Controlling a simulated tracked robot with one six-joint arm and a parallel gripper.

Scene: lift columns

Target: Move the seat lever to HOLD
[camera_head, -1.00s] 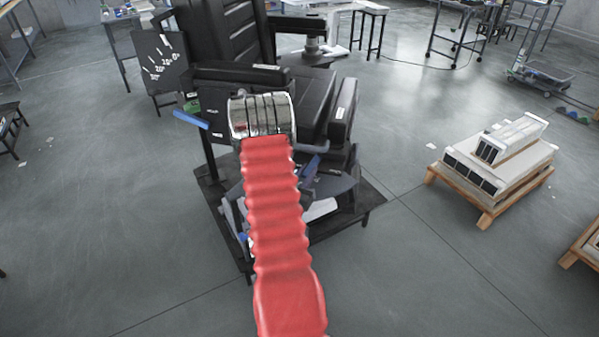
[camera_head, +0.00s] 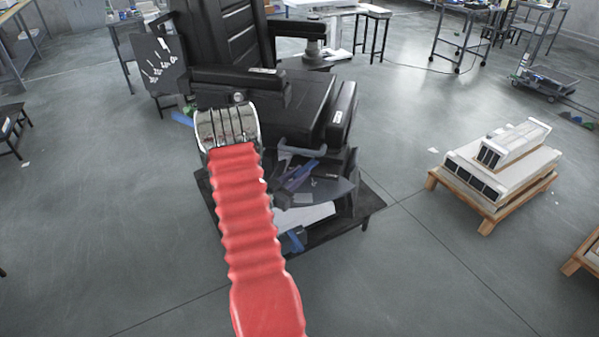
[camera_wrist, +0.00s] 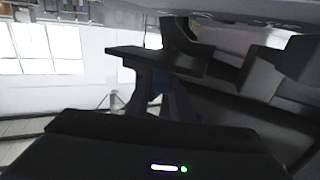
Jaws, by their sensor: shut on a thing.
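The black seat (camera_head: 305,105) with its tall backrest stands in the middle of the head view. A blue lever (camera_head: 183,118) sticks out at its left side, partly covered by my silver wrist. My red-sleeved arm reaches up to the seat's left side, and its wrist hides my fingers in the head view. In the wrist view my dark gripper (camera_wrist: 158,88) is shut on a dark bluish thing, which looks like the seat lever. The exact grip is dim and partly hidden. I cannot read a HOLD mark in either view.
A dark plate (camera_head: 160,62) with white scale marks stands left of the backrest. More blue parts (camera_head: 300,175) sit low at the seat's front. A wooden pallet (camera_head: 490,208) with white boxed units lies to the right. Grey floor is open around the seat's base.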

